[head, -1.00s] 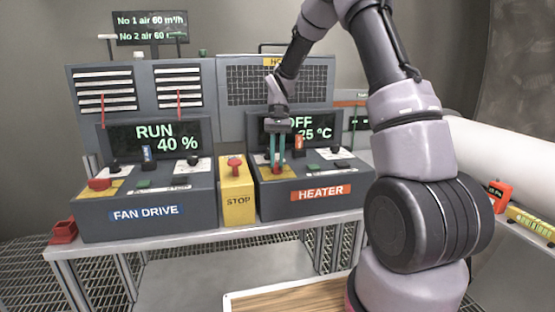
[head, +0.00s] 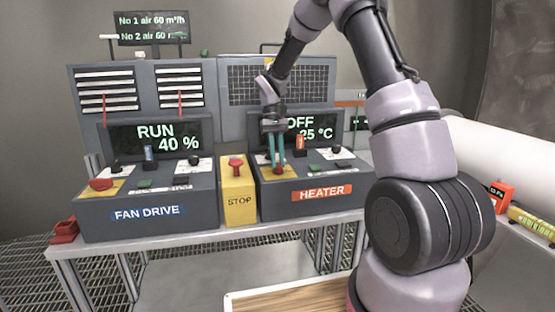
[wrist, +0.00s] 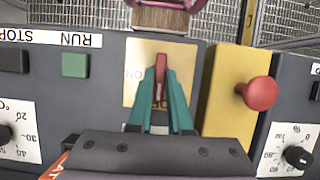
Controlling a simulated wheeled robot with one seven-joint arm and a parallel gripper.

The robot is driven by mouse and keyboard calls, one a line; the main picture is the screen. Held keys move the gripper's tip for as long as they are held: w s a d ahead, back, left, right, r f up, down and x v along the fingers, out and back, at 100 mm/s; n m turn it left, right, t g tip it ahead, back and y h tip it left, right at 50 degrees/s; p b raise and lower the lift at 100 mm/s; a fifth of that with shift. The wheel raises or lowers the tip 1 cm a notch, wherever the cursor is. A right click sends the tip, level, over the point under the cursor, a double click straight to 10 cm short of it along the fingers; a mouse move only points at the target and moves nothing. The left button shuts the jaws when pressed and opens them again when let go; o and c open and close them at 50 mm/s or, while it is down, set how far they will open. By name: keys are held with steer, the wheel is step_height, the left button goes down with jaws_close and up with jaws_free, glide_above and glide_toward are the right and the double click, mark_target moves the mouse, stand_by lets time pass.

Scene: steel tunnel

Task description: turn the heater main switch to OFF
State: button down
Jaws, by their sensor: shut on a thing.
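The heater console (head: 318,191) stands right of the yellow stop box. Its main switch has a red handle (wrist: 161,66) on a yellow plate (wrist: 183,55), with upside-down "ON" lettering left of the handle in the wrist view. My gripper (wrist: 161,80), with teal fingers, is shut on the red handle, one finger on each side. In the head view my gripper (head: 277,166) reaches down at the console's left end, its fingers leaning slightly, and mostly hides the handle. The heater display (head: 305,127) shows OFF and 25 °C, partly covered by my wrist.
The yellow stop box (head: 238,192) with its red button (wrist: 261,93) stands close beside the switch. The fan drive console (head: 146,205) is at the left, its display reading RUN 40 %. A green button (wrist: 75,64) lies on the heater panel's other side.

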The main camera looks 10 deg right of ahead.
steer(key=c, duration=0.8)
jaws_free()
steer(key=shift+c, duration=0.2)
steer(key=shift+r, duration=0.1)
steer(key=v, duration=1)
steer(key=shift+r, duration=0.3)
steer(key=shift+w+r, duration=0.1)
steer(key=s+d+r+m+t+y, duration=0.1)
steer(key=s+d+r+m+t, duration=0.15)
steer(key=s+r+t, duration=0.7)
steer(key=s+d+r+m+t+y, duration=0.1)
steer(key=s+d+r+m+t, duration=0.1)
steer(key=s, duration=1.5)
steer(key=shift+s+d+r, duration=0.2)
steer(key=shift+s+d, duration=0.15)
steer(key=shift+d, duration=0.35)
